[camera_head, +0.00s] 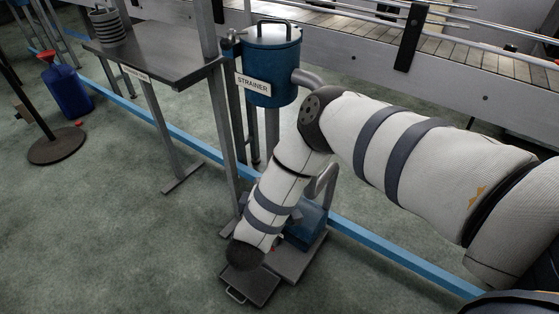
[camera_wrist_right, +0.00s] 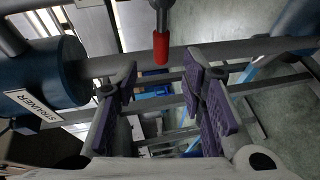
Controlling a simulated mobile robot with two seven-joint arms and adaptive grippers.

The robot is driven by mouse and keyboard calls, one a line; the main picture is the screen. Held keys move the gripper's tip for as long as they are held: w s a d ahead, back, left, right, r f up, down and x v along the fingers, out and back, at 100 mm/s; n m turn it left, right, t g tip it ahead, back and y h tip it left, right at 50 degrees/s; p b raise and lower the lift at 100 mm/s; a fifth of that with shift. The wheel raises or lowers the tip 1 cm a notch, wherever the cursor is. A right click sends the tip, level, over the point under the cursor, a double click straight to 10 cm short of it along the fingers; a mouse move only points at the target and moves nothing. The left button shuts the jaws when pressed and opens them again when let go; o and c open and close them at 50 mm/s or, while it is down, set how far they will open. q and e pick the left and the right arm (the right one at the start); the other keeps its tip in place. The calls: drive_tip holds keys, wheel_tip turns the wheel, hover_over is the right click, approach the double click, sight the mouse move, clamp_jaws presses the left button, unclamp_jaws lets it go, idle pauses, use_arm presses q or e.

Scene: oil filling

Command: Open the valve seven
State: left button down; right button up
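In the right wrist view, a grey lever with a red grip (camera_wrist_right: 161,48) hangs down from the top edge, in front of a horizontal grey pipe (camera_wrist_right: 225,52). No valve number is readable on it. My right gripper (camera_wrist_right: 163,70) has purple pads spread apart with nothing between them. In that picture the red grip lies just above the gap between the fingertips; whether they touch it I cannot tell. In the head view my right arm reaches down in front of the strainer and hides the gripper and lever. My left gripper is in neither view.
The blue strainer (camera_head: 268,75) stands beside my right arm and shows at the left of the wrist view (camera_wrist_right: 60,75). A dark metal table (camera_head: 155,50) stands left of it. A blue jug (camera_head: 67,90) and open green floor are farther left.

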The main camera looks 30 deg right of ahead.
drive_tip(key=x, duration=0.8)
drive_tip(key=shift+w+d+f+b, duration=0.1)
drive_tip(key=shift+w+f+b, duration=0.05)
drive_tip(key=shift+b, duration=0.2)
clamp_jaws()
